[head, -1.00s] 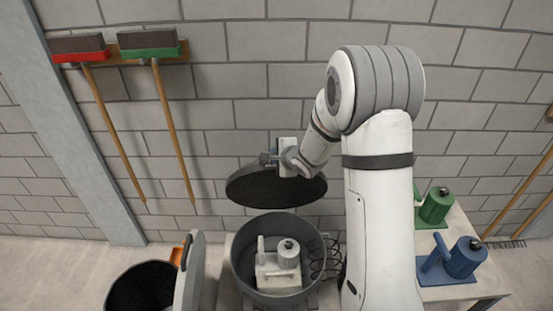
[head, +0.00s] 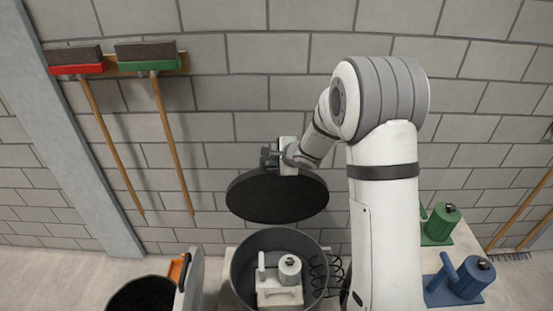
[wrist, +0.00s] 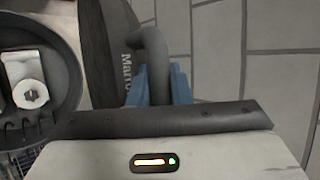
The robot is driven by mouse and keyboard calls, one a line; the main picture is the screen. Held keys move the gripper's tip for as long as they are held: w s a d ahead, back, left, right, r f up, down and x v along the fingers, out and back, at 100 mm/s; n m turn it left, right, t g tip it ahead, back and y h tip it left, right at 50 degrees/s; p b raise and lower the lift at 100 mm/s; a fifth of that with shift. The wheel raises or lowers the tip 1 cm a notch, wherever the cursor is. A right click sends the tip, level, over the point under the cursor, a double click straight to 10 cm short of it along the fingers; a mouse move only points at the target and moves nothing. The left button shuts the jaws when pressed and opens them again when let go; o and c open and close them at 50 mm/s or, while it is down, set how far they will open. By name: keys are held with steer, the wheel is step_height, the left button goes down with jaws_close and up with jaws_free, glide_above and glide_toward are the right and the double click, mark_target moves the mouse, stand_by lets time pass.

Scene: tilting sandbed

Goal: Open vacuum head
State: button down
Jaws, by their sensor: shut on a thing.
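The vacuum head (head: 277,200) is a thick dark round lid, tilted up and standing clear of the open grey vacuum drum (head: 240,270) below it. My gripper (head: 270,160) is at the lid's upper edge in the head view. In the wrist view, the blue fingers of my gripper (wrist: 158,85) are shut on the curved grey handle (wrist: 153,45) of the lid. The lid's dark side (wrist: 112,50) carries partly hidden pale lettering. Inside the drum sits a light grey block with a pale cylindrical part (head: 289,268), also partly visible in the wrist view (wrist: 28,90).
A dark-filled bin (head: 140,296) with an upright grey lid (head: 190,285) stands left of the drum. Green (head: 440,224) and blue (head: 462,282) machines sit on a table at right. A coiled black hose (head: 335,275) lies beside the drum. Brooms hang on the block wall.

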steer(key=c, duration=1.5)
jaws_free()
steer(key=shift+s+d+f, duration=0.15)
steer(key=shift+d+f, duration=0.05)
steer(key=shift+f, duration=0.5)
steer(key=shift+o, duration=0.9)
steer(key=shift+s+r, duration=0.1)
steer(key=v, duration=0.7)
steer(key=shift+d+r, duration=0.15)
steer(key=shift+r, duration=0.35)
steer(key=shift+r, duration=0.15)
